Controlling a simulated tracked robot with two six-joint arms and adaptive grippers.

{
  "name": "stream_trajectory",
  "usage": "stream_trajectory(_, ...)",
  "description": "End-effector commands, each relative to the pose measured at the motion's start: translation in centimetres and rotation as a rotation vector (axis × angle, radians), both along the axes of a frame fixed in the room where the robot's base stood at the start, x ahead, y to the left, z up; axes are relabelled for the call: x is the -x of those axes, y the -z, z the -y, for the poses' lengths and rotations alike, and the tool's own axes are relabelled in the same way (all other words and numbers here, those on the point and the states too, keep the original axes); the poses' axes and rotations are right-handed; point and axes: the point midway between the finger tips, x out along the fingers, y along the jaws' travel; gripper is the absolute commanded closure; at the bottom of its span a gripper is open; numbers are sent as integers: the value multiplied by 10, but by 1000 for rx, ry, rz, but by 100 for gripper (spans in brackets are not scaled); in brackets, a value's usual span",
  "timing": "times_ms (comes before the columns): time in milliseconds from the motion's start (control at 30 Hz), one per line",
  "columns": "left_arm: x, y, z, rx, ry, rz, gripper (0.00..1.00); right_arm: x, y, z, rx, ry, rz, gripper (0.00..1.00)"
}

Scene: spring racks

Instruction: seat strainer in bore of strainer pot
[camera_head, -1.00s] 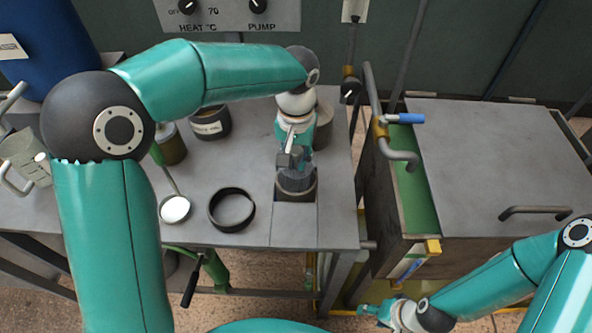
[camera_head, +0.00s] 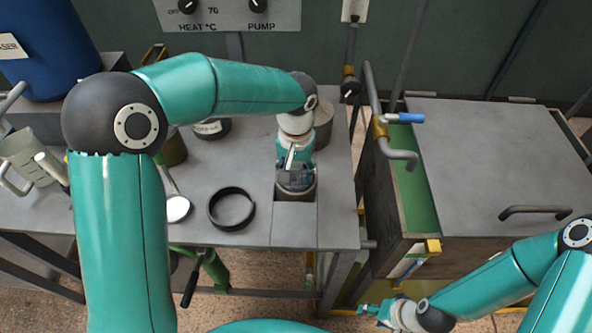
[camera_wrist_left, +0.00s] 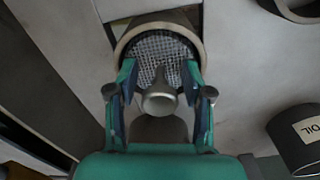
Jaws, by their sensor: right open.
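The strainer pot (camera_head: 308,195) sits at the front right of the bench in the head view, under my left gripper (camera_head: 296,182). In the left wrist view, the strainer (camera_wrist_left: 158,48) shows as a round grey mesh inside the rim of the pot (camera_wrist_left: 131,35). A rounded metal knob (camera_wrist_left: 160,99) stands at its near side. My left gripper (camera_wrist_left: 160,72) has its fingers on either side of the knob, with visible gaps. How deep the strainer sits cannot be told. My right gripper (camera_head: 368,309) is open and empty, low at the front right.
A dark ring (camera_head: 213,210) lies on the bench left of the pot. A beaker (camera_head: 28,155) stands at the left edge. Pipes and a lidded tank (camera_head: 490,165) stand to the right.

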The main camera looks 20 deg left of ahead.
Motion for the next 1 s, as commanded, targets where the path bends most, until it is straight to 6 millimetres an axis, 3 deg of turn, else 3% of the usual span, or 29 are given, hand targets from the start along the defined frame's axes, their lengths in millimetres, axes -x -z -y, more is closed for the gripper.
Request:
stream_trajectory(467,-1,-11,0,0,0,2,44,0,-2,0,0,0,0,45)
stream_trajectory(1000,-1,-108,1,0,2,2,44,0,-4,0,0,0,0,45)
